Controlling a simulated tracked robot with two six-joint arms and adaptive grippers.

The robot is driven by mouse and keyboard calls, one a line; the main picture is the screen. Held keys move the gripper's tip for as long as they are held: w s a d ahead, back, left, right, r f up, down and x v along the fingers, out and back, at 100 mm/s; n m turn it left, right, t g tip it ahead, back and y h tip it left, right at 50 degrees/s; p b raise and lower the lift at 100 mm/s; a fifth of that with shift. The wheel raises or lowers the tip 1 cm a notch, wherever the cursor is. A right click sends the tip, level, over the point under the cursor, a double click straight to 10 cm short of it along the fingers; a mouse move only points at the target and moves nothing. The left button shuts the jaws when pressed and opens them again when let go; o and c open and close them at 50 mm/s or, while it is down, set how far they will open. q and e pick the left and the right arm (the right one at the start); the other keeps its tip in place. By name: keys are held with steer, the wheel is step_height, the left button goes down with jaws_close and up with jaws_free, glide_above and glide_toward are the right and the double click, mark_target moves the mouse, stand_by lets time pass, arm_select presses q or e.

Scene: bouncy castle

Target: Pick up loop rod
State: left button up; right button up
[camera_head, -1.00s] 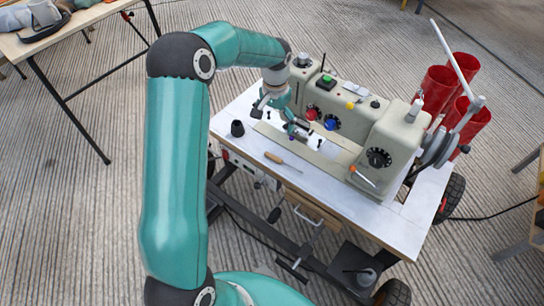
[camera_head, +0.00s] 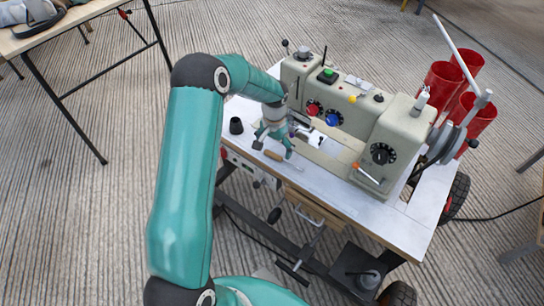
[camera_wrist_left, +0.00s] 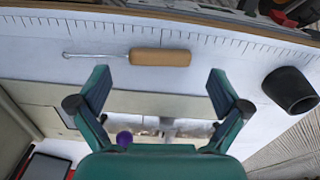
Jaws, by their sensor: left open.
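The loop rod has a wooden handle (camera_head: 273,155) and a thin metal shaft ending in a small loop; in the left wrist view its handle (camera_wrist_left: 160,57) lies flat on the white table top, shaft pointing left. My left gripper (camera_head: 274,148) hangs above the table close to the rod, partly covering it in the head view. In the left wrist view its two fingers (camera_wrist_left: 157,78) are spread wide and empty, with the handle just beyond the tips, between their directions. The exact height gap is hard to tell. My right gripper is in neither view.
A beige sewing machine (camera_head: 395,142) stands behind the rod. A black cone-shaped piece (camera_head: 236,126) sits left of the gripper, and it also shows in the left wrist view (camera_wrist_left: 290,90). Red cylinders (camera_head: 438,84) stand behind. The white table top (camera_head: 340,188) is clear toward the front right.

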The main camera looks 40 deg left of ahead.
mark_target(275, 153)
arm_select(q)
step_height(275, 153, down, 2)
steer(key=shift+f, duration=0.1)
steer(key=c, duration=1)
steer(key=shift+s, duration=0.1)
step_height(275, 153, up, 20)
steer(key=p, duration=0.5)
steer(key=shift+w+d+r+n+t+h+p, duration=0.3)
steer(key=shift+w+d+r+n+p, duration=1.6)
steer(key=shift+d+p, duration=1.5)
steer(key=shift+w+d+r+n+t+h+p, duration=0.25)
steer(key=shift+w+d+r+n+p, duration=1)
steer(key=shift+d+r+p, duration=2.15)
steer(key=shift+w+d+r+n+t+h+p, duration=0.3)
steer(key=shift+w+d+r+n+p, duration=1.3)
steer(key=shift+d, duration=3.2)
